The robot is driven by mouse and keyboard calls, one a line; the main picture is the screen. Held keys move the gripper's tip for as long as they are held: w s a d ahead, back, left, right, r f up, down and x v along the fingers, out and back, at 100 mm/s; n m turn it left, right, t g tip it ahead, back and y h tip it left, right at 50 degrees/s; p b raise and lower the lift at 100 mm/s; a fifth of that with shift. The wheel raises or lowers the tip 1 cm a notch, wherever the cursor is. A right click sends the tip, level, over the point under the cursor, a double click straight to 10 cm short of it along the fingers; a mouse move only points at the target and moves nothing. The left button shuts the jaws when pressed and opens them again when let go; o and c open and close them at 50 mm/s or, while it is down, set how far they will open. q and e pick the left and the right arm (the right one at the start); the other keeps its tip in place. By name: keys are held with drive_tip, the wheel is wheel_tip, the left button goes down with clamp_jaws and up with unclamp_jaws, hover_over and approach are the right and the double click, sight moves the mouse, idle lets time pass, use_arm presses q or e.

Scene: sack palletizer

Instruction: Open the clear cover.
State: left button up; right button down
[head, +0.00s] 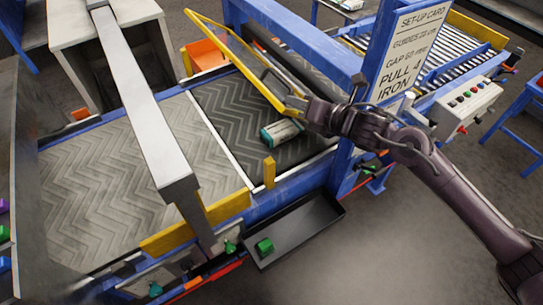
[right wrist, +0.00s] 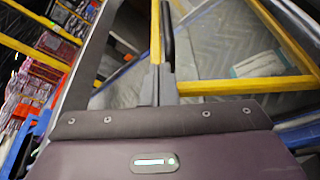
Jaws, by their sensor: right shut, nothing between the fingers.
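The clear cover (head: 240,74) is a see-through panel in a yellow frame. In the head view it stands tilted up over the dark belt, seen nearly edge-on, with a dark handle (head: 272,78) near its lower right end. My right gripper (head: 300,108) is at the frame's near right corner, shut and empty. Whether it touches the frame I cannot tell. In the right wrist view, yellow frame bars (right wrist: 240,87) lie close in front of the shut fingers (right wrist: 165,75). My left gripper is out of view.
A white and green pack (head: 281,133) lies on the dark belt (head: 235,115) below the cover. A blue post with a set-up card (head: 412,45) and a button box (head: 467,108) stand to the right. A black tray (head: 295,232) holds a green block (head: 264,247) in front.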

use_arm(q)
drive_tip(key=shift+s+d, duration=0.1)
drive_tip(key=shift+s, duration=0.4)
use_arm(e)
drive_tip(key=shift+s+d+r, duration=0.1)
drive_tip(key=shift+s+d, duration=0.15)
drive_tip(key=shift+d, duration=0.15)
drive_tip(key=shift+d, duration=0.1)
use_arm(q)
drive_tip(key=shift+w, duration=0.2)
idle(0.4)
